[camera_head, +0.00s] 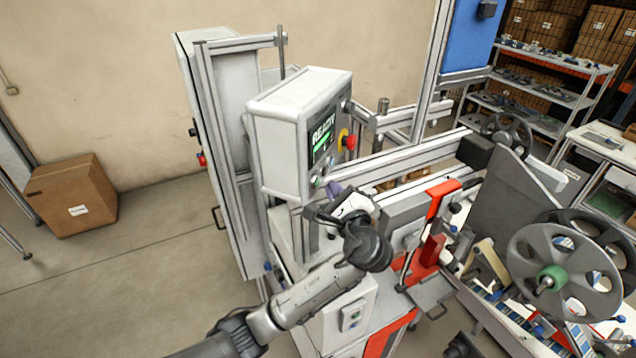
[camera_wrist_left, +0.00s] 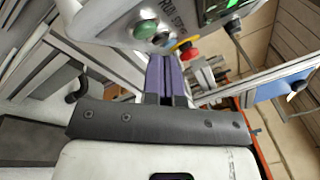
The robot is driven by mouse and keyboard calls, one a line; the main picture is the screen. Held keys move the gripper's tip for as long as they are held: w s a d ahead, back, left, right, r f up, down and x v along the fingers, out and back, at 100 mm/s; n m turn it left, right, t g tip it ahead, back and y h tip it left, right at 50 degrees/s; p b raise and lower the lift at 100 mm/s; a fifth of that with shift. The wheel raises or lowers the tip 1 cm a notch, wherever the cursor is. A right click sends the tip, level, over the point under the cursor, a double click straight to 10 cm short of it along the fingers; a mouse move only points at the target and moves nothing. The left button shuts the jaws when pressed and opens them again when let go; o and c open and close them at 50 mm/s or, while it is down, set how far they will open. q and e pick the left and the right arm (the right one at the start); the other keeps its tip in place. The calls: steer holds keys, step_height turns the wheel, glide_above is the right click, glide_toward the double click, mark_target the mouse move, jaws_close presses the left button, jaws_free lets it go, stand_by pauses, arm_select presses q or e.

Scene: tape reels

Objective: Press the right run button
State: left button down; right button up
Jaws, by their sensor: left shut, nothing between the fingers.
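A white control box (camera_head: 282,150) has a lit screen reading READY (camera_head: 322,136) and a red emergency-stop knob on yellow (camera_head: 350,142). A green button (camera_wrist_left: 145,28) beside the RUN lettering shows in the left wrist view. A darker button (camera_wrist_left: 162,40) sits next to it by the STOP lettering, and the red knob (camera_wrist_left: 187,48) is further right. In the head view the small buttons (camera_head: 316,182) are low on the box face. My left gripper (camera_head: 331,192) is shut and empty, its purple fingers (camera_wrist_left: 166,76) just below the buttons. Contact cannot be told. My right gripper is not seen.
A lower white box with small buttons (camera_head: 353,316) is below my left arm. Grey reels (camera_head: 565,280) and a red bracket (camera_head: 437,230) stand to the right. A cardboard box (camera_head: 72,197) is on the floor at left, with clear floor around it.

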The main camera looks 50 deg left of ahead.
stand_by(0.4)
arm_select(q)
steer(key=shift+a, duration=0.1)
steer(key=shift+s+a+p, duration=0.15)
steer(key=shift+a+p, duration=0.05)
steer(key=shift+p, duration=0.25)
steer(key=shift+a, duration=0.1)
steer(key=shift+s+a, duration=0.15)
steer(key=shift+a, duration=0.2)
stand_by(0.7)
steer(key=shift+d+p, duration=0.15)
steer(key=shift+p, duration=0.2)
steer(key=shift+w+d, duration=0.25)
steer(key=shift+d, duration=0.35)
